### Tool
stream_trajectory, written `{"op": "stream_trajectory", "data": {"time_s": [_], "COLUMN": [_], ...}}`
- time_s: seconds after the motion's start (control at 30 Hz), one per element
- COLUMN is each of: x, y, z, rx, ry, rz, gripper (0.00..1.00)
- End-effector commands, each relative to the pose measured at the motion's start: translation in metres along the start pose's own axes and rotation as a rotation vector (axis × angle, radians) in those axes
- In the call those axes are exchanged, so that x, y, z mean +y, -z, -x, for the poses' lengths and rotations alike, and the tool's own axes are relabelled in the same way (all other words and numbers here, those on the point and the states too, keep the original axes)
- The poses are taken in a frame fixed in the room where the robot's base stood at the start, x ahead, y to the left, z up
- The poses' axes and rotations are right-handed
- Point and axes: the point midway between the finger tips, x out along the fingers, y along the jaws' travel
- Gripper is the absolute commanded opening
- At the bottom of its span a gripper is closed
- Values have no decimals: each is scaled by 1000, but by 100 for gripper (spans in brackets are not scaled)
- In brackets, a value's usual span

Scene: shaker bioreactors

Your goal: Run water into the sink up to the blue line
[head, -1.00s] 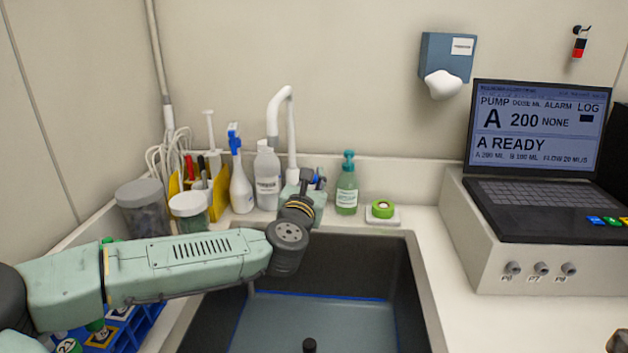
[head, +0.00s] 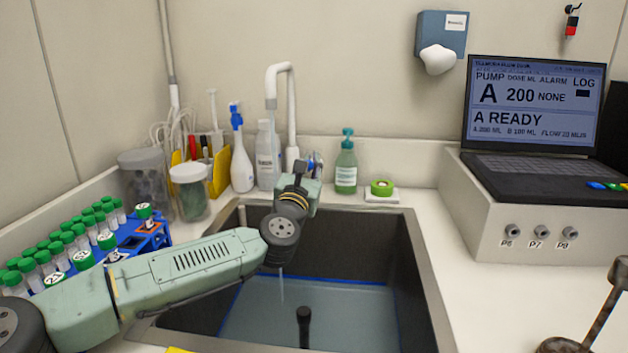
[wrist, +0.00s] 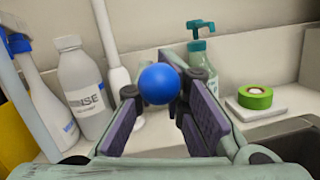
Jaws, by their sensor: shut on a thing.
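The dark sink (head: 385,248) holds grey-blue water (head: 345,312). The blue line (head: 345,282) shows along its back and side walls, with the water surface close below it; the exact gap is hard to tell. A thin stream (head: 282,288) falls into the sink from behind my arm. My gripper (head: 312,172) reaches over to the tap base. In the wrist view, my gripper (wrist: 158,100) is shut on the round blue tap knob (wrist: 159,84), which sits between the fingertips.
A green soap bottle (head: 346,168) and a green tape roll (head: 382,188) stand right of my gripper. A rinse bottle (wrist: 85,88) and a spray bottle (head: 241,160) stand left. A blue rack (head: 150,238) of capped tubes is at left. A laptop (head: 530,110) sits on a pump box at right.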

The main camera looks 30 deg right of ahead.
Motion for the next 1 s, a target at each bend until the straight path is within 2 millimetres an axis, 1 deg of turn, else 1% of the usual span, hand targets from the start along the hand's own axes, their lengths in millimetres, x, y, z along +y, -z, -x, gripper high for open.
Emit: {"op": "stream_trajectory", "data": {"time_s": [0.03,0.5,0.53,0.8,1.0], "x": [-2,-1,-1,0,-1], "y": [7,3,3,4,4], "z": [3,3,3,3,3], "rx": [-11,-32,-32,-32,-31], "ry": [0,-6,-6,-6,-6], "rz": [5,3,3,0,-1], "gripper": [0,0,12,30,31]}}
